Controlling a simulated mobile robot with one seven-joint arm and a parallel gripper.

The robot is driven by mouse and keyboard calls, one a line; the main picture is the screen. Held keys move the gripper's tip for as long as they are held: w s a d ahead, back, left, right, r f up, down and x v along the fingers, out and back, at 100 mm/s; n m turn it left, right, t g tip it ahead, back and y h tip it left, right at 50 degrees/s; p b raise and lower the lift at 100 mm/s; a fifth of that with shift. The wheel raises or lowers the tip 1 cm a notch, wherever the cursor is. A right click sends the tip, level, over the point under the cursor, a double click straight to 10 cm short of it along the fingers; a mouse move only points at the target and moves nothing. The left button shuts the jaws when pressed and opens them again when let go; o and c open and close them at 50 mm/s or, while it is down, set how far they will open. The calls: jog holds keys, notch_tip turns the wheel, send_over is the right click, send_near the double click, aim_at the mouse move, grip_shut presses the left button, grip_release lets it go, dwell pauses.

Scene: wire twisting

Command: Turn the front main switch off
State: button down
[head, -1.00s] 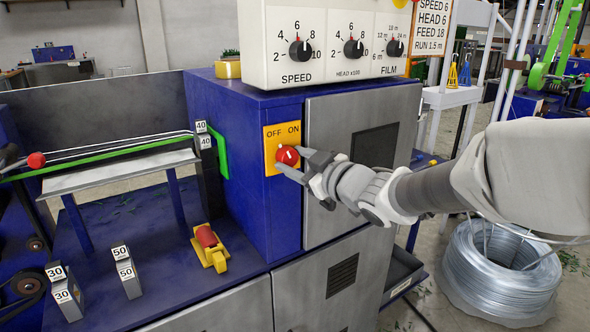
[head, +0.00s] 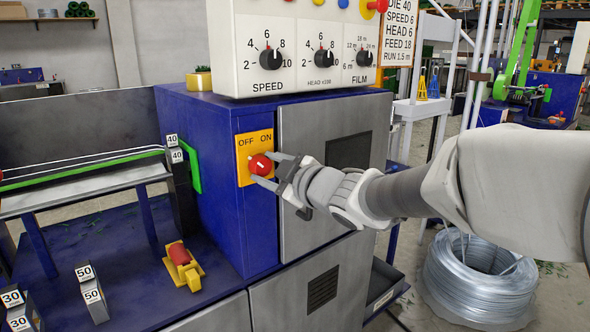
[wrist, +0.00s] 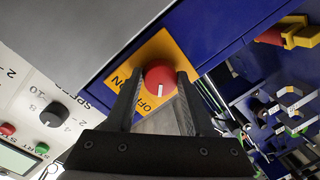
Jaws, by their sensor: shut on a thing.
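The front main switch is a red round knob (head: 260,165) with a white mark, on a yellow plate (head: 243,174) lettered OFF at left and ON at right. The plate is on the front of the blue cabinet (head: 215,135). In the head view the white mark leans up and left, to the OFF side. My gripper (head: 268,169) reaches in from the right and is shut on the knob. In the wrist view the knob (wrist: 160,76) sits between the two dark fingertips, and its mark points down, close to the OFF lettering. The fingers partly cover the plate.
A white control panel (head: 300,20) with SPEED, HEAD and FILM dials overhangs above. A grey door (head: 300,215) is right behind my gripper. A yellow holder with a red roll (head: 182,262) stands at lower left. A wire coil (head: 480,285) lies on the floor at right.

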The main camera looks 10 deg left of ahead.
jog(key=shift+c, duration=1.4)
grip_release()
jog(key=shift+s, duration=0.1)
jog(key=p+v, duration=0.5)
jog(key=v, duration=1.2)
jog(key=shift+d, duration=0.25)
